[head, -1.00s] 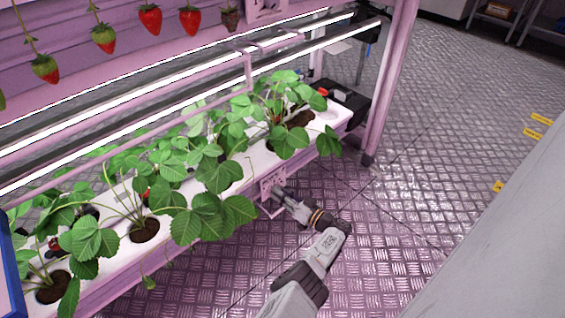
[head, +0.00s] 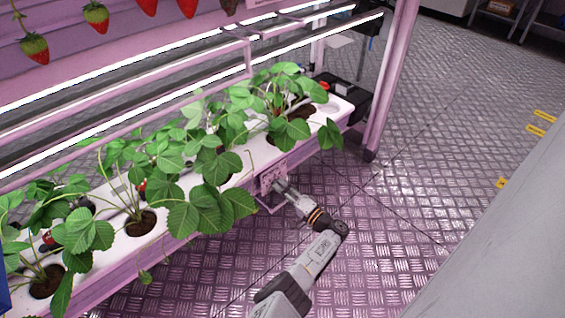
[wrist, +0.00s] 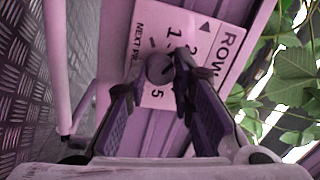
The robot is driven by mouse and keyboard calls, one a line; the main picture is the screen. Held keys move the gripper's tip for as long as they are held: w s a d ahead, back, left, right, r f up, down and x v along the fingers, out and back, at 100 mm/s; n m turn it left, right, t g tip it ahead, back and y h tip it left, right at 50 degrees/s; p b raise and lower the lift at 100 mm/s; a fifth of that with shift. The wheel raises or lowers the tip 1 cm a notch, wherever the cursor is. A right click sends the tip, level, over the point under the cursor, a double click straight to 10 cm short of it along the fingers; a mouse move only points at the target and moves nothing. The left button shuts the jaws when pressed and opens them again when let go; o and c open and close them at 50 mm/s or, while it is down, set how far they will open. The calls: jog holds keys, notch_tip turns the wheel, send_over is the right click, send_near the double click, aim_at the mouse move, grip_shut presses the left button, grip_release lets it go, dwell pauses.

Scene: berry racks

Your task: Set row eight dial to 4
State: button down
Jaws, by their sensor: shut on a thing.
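A pale plate (wrist: 190,28) with the word ROW, an arrow and printed numbers is on the purple front of the planter. The row number itself is hidden. A round grey dial (wrist: 160,68) sits on this plate. The readable numbers around it include 1, 2 and 5. My gripper (wrist: 157,84) has its fingers on both sides of the dial and is shut on it. I cannot tell which number the dial points at. In the head view my gripper (head: 279,186) reaches the small plate (head: 272,172) below the plants.
A white planter (head: 180,214) with leafy strawberry plants (head: 205,190) runs above the plate. Leaves hang near my gripper. A pink rack post (head: 389,85) stands to the right. The metal floor (head: 450,150) beyond it is open.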

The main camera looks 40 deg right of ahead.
jog(key=shift+a+r+m+h+p, duration=0.1)
jog(key=shift+m+h+p, duration=0.75)
jog(key=shift+m, duration=2.7)
jog(key=shift+a+r+m+h+p, duration=0.15)
jog(key=shift+m+p, duration=1.35)
jog(key=shift+m, duration=2.1)
jog(key=shift+f+m+h+p, duration=0.1)
jog(key=shift+m+h+p, duration=0.8)
jog(key=shift+m, duration=2.65)
jog(key=shift+g+y+p, duration=0.3)
jog(key=c, duration=1.4)
grip_release()
jog(key=shift+o, duration=0.2)
